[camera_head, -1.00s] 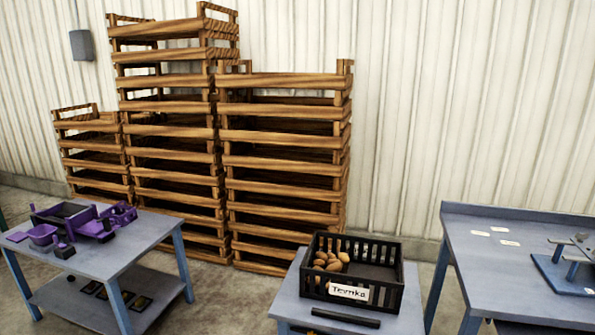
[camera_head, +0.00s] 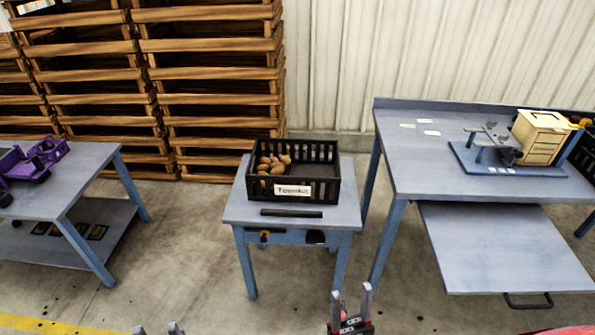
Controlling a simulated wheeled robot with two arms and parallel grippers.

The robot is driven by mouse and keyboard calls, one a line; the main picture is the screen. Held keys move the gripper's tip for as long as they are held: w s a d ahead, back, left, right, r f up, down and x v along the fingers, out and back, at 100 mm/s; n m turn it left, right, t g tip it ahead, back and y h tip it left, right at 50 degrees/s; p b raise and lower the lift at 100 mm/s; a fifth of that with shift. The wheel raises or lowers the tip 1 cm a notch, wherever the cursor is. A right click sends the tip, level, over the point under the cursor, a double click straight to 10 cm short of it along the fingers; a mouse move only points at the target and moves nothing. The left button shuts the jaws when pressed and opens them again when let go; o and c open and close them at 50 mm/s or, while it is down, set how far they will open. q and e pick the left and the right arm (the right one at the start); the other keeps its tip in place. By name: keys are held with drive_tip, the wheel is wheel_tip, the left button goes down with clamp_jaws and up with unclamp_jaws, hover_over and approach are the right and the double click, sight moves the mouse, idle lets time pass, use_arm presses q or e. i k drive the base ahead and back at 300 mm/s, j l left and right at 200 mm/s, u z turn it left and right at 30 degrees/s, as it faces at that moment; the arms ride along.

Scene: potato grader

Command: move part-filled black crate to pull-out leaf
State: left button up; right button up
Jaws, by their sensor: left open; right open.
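The black crate (camera_head: 318,178) stands upright on a small blue-grey table in the middle. It has slatted sides and a white label on its front. Several brown potatoes lie in its left part, and its right part looks empty. The pull-out leaf (camera_head: 505,248) sticks out below the right workbench, with a dark handle at its front edge; its top is bare. My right gripper (camera_head: 352,300) is at the bottom edge, open and empty, well in front of the small table. My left gripper (camera_head: 160,329) is barely in view at the bottom left, its fingertips apart.
The small table (camera_head: 232,212) holds a dark bar in front of the crate. The right workbench (camera_head: 395,165) carries a small wooden drawer box (camera_head: 540,135) and a metal fixture. A left table (camera_head: 40,205) bears purple parts. Wooden crates (camera_head: 215,90) stack behind. Floor between tables is clear.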

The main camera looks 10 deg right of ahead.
sight(503, 244)
drive_tip(key=i+z, duration=0.25)
drive_tip(key=i, duration=0.4)
drive_tip(key=i+j+z, duration=0.25)
drive_tip(key=i, duration=0.4)
